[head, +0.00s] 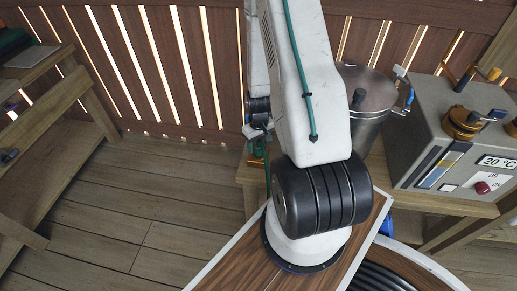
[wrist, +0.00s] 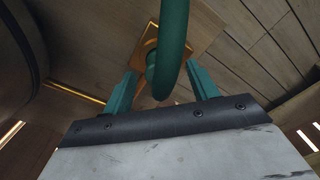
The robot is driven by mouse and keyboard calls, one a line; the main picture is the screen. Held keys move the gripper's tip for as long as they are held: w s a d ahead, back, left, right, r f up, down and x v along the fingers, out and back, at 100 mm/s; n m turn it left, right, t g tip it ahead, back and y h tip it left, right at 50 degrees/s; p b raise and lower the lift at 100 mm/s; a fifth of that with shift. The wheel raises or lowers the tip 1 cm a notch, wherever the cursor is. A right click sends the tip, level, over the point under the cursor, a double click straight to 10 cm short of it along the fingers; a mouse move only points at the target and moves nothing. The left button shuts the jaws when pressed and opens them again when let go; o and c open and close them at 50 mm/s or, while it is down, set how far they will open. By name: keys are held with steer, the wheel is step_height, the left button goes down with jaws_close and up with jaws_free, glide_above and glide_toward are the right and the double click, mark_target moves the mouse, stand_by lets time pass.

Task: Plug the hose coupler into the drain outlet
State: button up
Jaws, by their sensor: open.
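In the wrist view, my gripper (wrist: 163,88) has two green fingers that stand apart. A thick green hose (wrist: 173,45) curves down across the gap between them, close to the camera. A square brass-coloured plate (wrist: 148,48) and a small orange-brown piece show behind the hose. I cannot tell whether the hose end there is the coupler, or whether the fingers touch it. In the head view, my arm largely hides the gripper area, with only a little green showing beside the bench. I cannot pick out the drain outlet for certain.
In the head view, a lidded metal pot (head: 367,95) with a blue-handled fitting stands on a wooden bench. Beside it is a grey box (head: 440,135) with brass fittings, a 20 °C display and a red knob. Another wooden bench (head: 45,110) stands left. The plank floor (head: 150,200) between is clear.

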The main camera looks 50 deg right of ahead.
mark_target(260, 147)
steer(key=shift+s+d+r, duration=0.1)
steer(key=shift+d+r, duration=0.05)
steer(key=shift+r, duration=0.95)
steer(key=shift+s+d+r, duration=0.1)
steer(key=shift+r, duration=0.95)
steer(key=s+a+r+n, duration=0.1)
steer(key=s+a+r, duration=0.4)
steer(key=a+r, duration=0.3)
steer(key=s+a+r, duration=0.5)
steer(key=a+r, duration=0.3)
steer(key=r, duration=0.9)
steer(key=s+a+r+n, duration=0.1)
steer(key=s+a+r, duration=0.3)
steer(key=a+r, duration=0.4)
step_height(260, 147, up, 5)
steer(key=shift+s+a+f+n+t, duration=0.1)
steer(key=shift+s+a+n+t, duration=0.2)
steer(key=shift+s+a+t, duration=0.1)
steer(key=shift+a+r, duration=0.2)
steer(key=shift+r, duration=0.1)
steer(key=shift+c, duration=0.2)
steer(key=shift+d, duration=0.1)
